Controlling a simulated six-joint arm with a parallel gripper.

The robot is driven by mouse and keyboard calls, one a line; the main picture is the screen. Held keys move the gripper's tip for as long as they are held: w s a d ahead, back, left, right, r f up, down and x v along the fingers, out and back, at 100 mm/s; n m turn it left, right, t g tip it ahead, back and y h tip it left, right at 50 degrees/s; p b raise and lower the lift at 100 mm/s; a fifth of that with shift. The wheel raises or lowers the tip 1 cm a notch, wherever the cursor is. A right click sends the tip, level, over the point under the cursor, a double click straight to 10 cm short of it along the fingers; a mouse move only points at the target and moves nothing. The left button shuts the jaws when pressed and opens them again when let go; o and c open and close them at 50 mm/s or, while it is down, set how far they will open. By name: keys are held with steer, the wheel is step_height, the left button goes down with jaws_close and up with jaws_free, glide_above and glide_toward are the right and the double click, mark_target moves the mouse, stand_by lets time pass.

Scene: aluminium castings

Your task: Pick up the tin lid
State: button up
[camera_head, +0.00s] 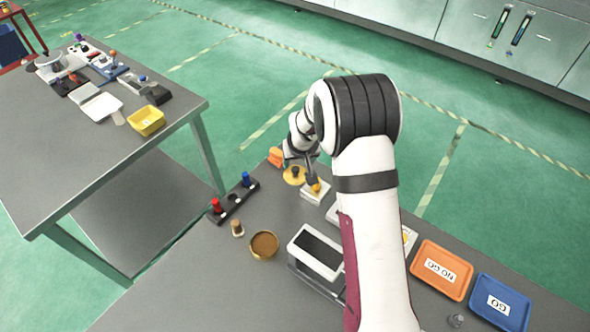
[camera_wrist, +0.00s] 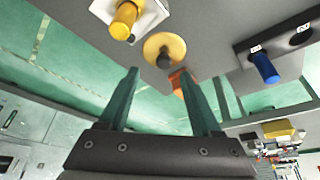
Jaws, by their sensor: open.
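The tin lid (camera_head: 293,176) is a flat gold disc with a dark knob, lying on the grey bench near its far edge. In the wrist view the lid (camera_wrist: 161,44) shows just beyond my fingertips, with its black knob towards them. My gripper (camera_wrist: 158,73) is open, with nothing between its two fingers. In the head view my gripper (camera_head: 300,158) is close to the lid, and my arm partly covers it. A round gold-rimmed tin (camera_head: 264,245) stands open on the bench, nearer the camera.
A yellow-knobbed piece on a white block (camera_wrist: 125,20) stands close beside the lid. An orange object (camera_head: 275,157) lies just past it. A black rack (camera_head: 232,203) with red and blue pegs is to the left. NO GO (camera_head: 440,269) and GO (camera_head: 500,302) trays lie right.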

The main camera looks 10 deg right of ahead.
mark_target(295, 168)
steer(key=x, duration=0.4)
steer(key=shift+s+a+f, duration=0.1)
steer(key=shift+a+f, duration=0.05)
steer(key=shift+a, duration=0.1)
jaws_close()
